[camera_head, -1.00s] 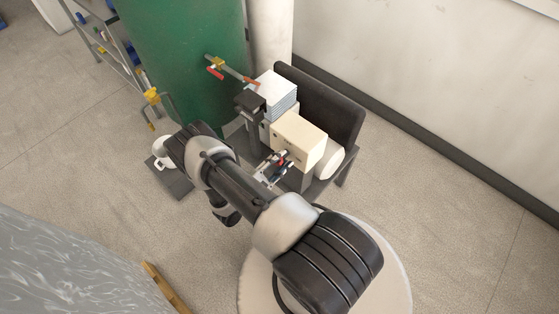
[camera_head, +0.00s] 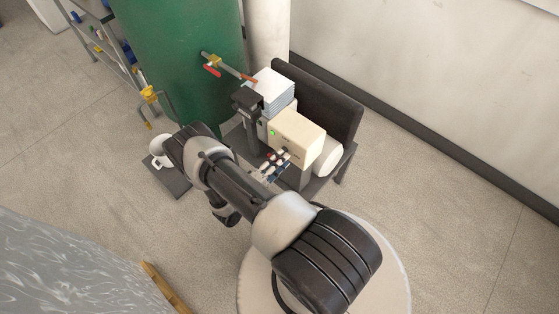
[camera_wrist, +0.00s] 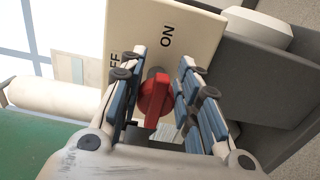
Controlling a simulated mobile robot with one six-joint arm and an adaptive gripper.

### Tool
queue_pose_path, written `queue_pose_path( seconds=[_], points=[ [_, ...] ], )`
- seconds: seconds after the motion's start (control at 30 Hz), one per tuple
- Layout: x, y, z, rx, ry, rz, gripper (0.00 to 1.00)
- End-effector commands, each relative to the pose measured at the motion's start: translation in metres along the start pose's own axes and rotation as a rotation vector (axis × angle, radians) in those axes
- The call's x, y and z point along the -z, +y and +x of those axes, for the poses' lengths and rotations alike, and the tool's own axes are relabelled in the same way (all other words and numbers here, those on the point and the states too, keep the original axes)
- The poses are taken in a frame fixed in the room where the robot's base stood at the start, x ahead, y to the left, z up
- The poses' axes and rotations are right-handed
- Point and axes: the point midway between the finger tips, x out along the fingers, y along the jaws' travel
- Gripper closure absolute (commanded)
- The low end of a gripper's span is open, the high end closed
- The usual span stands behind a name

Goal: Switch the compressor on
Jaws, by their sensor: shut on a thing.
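The compressor has a cream control box (camera_head: 302,134) on its front, and the box also fills the top of the wrist view (camera_wrist: 190,32). A red rotary switch (camera_wrist: 155,98) sits on its face. The "ON" label (camera_wrist: 167,36) is printed above the switch and a partly hidden "OFF" label (camera_wrist: 114,66) is at its left. The switch's bar lies roughly in line with ON. A small green lamp (camera_head: 272,132) glows on the box.
A green tank (camera_head: 185,65) with a red-handled valve (camera_head: 212,70) stands behind at left. A white finned block (camera_head: 272,90) and a dark guard (camera_head: 325,100) stand behind the box. A wall is at right, with open floor before it.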

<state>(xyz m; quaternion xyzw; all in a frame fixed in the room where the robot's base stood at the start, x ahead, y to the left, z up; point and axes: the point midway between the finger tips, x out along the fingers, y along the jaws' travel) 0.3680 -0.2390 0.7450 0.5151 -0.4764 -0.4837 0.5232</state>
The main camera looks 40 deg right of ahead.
Motion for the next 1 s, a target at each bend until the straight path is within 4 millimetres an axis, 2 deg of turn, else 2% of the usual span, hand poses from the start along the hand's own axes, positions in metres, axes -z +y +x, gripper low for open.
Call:
queue_pose_path(
  seconds=[0.57, 0.6, 0.87, 1.0],
  points=[
    [0.0002, -0.0009, -0.0001, 0.001, 0.000, 0.032, 0.93],
    [0.0002, -0.0009, -0.0001, 0.001, 0.000, 0.032, 0.68],
    [0.0002, -0.0007, -0.0001, 0.000, 0.000, 0.031, 0.50],
    [0.0001, -0.0006, 0.0000, 0.000, 0.000, 0.031, 0.49]
  ],
)
